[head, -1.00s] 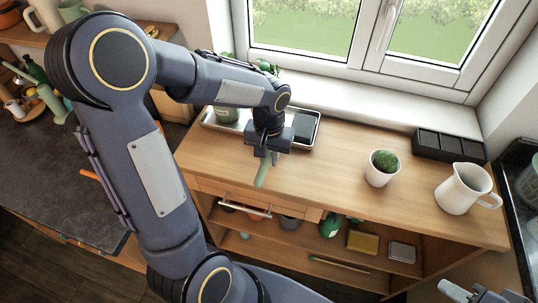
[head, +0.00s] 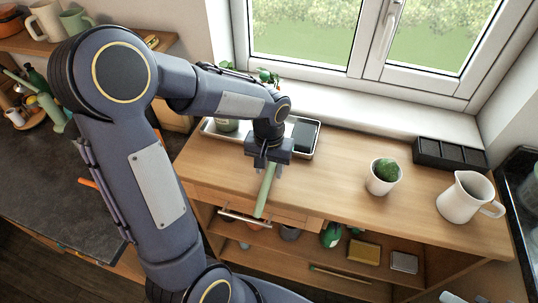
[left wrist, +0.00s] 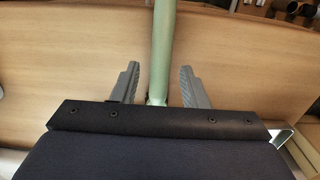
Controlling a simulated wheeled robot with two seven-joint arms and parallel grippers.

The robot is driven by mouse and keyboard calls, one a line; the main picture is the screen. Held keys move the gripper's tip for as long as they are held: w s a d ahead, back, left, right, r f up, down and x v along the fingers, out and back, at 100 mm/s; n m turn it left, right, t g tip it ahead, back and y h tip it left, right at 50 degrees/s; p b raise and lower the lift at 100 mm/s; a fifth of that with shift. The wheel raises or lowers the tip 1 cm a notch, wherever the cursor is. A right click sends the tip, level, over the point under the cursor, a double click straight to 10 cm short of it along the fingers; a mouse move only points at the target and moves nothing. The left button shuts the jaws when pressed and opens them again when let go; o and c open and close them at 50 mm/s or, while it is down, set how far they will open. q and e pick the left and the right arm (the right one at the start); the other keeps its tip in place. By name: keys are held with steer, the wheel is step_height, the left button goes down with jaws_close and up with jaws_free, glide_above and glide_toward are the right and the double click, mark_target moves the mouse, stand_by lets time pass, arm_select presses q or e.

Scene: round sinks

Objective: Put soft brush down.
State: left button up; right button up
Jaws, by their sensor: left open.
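The soft brush shows as a pale green handle (head: 265,192) in the head view, beneath my left gripper and reaching toward the front edge of the wooden counter (head: 330,190). My left gripper (head: 267,165) is open over the counter, fingers pointing down. In the left wrist view the green handle (left wrist: 163,50) runs between the two grey fingers, with a gap on each side. The brush's head is not clearly seen. Whether the handle touches the wood is hard to tell. My right gripper is not in view.
A metal tray (head: 209,128) with a dark block (head: 305,133) lies behind the gripper. A potted cactus (head: 384,176), a white jug (head: 466,197) and a black box (head: 450,154) stand to the right. The counter between gripper and cactus is clear. Shelves below hold several items.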

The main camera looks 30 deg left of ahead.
mark_target(269, 173)
arm_select(q)
step_height(269, 173, up, 13)
steer(key=s+d+f+t+h, duration=0.1)
steer(key=s+d+t+h, duration=0.1)
steer(key=s, duration=0.6)
steer(key=s+d+f+m+t+h, duration=0.1)
steer(key=s+d+t, duration=0.1)
steer(key=s, duration=0.5)
steer(key=shift+s+f+t+h, duration=0.3)
steer(key=shift+s+t+h, duration=0.1)
steer(key=shift+t, duration=0.4)
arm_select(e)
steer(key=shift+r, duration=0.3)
